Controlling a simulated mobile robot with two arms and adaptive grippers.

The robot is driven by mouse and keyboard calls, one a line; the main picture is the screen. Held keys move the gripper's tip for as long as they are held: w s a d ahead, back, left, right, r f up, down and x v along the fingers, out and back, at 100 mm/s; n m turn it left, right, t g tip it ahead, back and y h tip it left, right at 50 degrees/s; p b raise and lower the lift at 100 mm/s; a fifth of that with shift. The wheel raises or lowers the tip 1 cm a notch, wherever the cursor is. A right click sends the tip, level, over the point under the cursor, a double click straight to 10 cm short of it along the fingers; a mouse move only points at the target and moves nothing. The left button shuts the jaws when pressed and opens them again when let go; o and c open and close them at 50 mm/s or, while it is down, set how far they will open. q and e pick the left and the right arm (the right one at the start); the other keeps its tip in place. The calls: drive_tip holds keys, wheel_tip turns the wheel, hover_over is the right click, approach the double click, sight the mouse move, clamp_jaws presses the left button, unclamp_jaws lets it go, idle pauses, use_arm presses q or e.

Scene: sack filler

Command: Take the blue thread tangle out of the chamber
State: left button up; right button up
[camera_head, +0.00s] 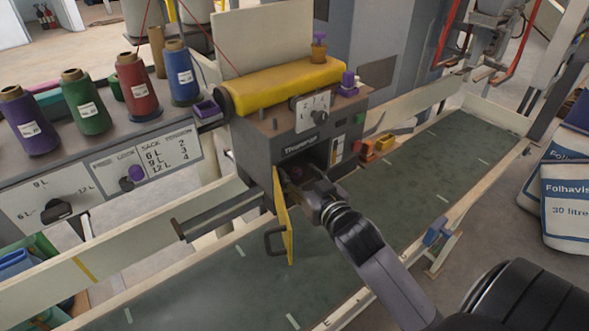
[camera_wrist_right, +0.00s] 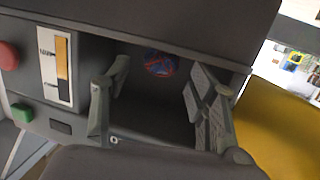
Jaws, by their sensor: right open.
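The chamber (camera_head: 312,157) is a dark opening in the front of the grey machine box, with its yellow door (camera_head: 284,222) swung open. In the right wrist view, a small round blue tangle with red in it (camera_wrist_right: 160,63) lies at the back of the chamber (camera_wrist_right: 150,108). My right gripper (camera_head: 303,186) is at the chamber mouth. In the right wrist view its two fingers (camera_wrist_right: 158,98) are spread wide, with nothing between them, and the tangle shows beyond them. In the head view the tangle is too dark and small to make out surely. My left gripper is not in view.
A green conveyor belt (camera_head: 440,185) with pale rails runs below the box. Purple, green, red and blue thread spools (camera_head: 182,75) stand on the panel at left. The open door stands close beside my right gripper. Filled sacks (camera_head: 567,200) lie at the right.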

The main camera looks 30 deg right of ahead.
drive_tip(key=shift+w+f, duration=0.1)
drive_tip(key=shift+w, duration=0.45)
drive_tip(key=shift+s, duration=0.1)
drive_tip(key=shift+c, duration=0.7)
drive_tip(key=c, duration=0.7)
